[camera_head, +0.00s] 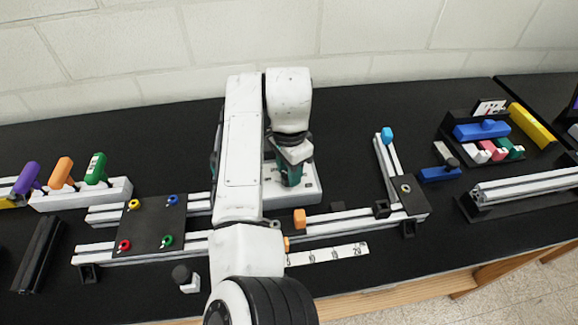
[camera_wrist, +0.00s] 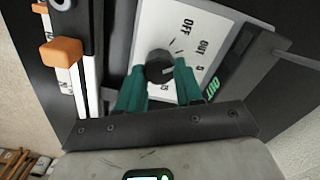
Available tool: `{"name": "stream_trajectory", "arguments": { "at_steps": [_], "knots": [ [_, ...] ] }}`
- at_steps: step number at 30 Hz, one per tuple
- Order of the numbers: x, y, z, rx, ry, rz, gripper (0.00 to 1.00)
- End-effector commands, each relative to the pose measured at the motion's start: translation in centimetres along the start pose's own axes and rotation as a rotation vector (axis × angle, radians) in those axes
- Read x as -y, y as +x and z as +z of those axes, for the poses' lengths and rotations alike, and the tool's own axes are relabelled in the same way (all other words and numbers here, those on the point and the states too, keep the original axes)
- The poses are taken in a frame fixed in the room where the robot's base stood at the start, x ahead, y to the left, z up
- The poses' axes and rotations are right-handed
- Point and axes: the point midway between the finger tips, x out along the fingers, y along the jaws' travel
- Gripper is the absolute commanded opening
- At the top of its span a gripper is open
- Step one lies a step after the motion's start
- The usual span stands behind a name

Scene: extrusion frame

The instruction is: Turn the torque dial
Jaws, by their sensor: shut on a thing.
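The torque dial (camera_wrist: 159,66) is a dark round knob on a white panel (camera_wrist: 205,22) printed with "OFF", "OUT" and numbers. In the wrist view my gripper (camera_wrist: 161,73) has its two green fingers on either side of the dial, shut on it. In the head view my gripper (camera_head: 290,173) points down over the white panel (camera_head: 308,193), behind the rail. The dial is hidden there by my gripper and arm.
An orange block (camera_head: 299,219) sits on the aluminium rail (camera_head: 340,226) in front of the panel, with a white ruler (camera_head: 328,254) nearer. A black plate (camera_head: 150,225) with coloured knobs lies left. Coloured handles (camera_head: 62,172) stand far left; a parts tray (camera_head: 505,157) is right.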

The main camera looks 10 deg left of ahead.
Motion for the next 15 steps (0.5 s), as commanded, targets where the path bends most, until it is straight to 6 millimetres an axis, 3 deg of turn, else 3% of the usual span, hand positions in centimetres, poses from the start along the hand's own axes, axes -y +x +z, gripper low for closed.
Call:
{"name": "stream_trajectory", "arguments": {
  "at_steps": [15],
  "knots": [
    [0.03,-0.11,-0.07,-0.003,0.059,-0.003,0.05]
  ]
}}
